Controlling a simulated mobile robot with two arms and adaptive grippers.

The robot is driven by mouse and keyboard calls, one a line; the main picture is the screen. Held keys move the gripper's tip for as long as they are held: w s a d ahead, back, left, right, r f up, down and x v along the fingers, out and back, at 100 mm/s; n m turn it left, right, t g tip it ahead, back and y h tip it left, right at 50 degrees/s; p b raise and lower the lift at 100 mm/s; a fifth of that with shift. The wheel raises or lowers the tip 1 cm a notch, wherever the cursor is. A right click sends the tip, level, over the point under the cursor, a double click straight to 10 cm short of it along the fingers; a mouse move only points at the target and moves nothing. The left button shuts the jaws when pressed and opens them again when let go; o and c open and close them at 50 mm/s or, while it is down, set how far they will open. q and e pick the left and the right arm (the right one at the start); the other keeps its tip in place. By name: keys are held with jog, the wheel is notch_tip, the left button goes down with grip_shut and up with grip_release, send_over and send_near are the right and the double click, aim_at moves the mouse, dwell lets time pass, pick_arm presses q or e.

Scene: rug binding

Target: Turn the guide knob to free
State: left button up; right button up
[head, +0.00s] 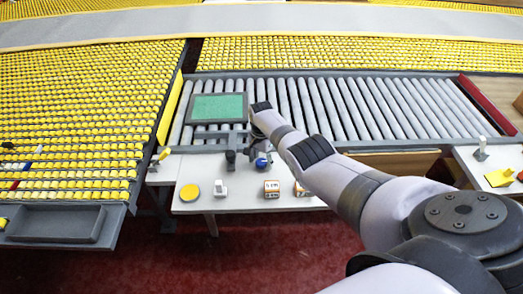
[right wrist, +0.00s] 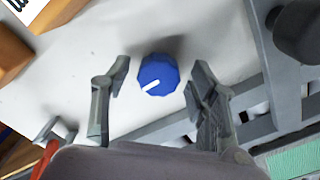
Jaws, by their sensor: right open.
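The blue guide knob (right wrist: 158,75) sits on the white tabletop, with a white pointer line toward its lower left in the right wrist view. In the head view the knob (head: 262,161) is small, near the front edge of the rollers. My right gripper (right wrist: 160,82) is open, with one finger on each side of the knob and a visible gap on both sides in the picture. In the head view my right gripper (head: 258,146) is just above the knob, partly hidden by its own arm. No free-position mark is readable. My left gripper is not in view.
A grey roller bed (head: 345,105) with a green panel (head: 217,107) lies behind the knob. A yellow disc (head: 189,192), a white switch (head: 220,189) and labelled blocks (head: 271,189) stand on the white tabletop. A dark round part (right wrist: 300,32) is right of the knob in the wrist view.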

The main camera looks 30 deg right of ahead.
aim_at(262, 161)
notch_tip(262, 161, up, 12)
jog(key=shift+f, duration=0.2)
dwell(0.8)
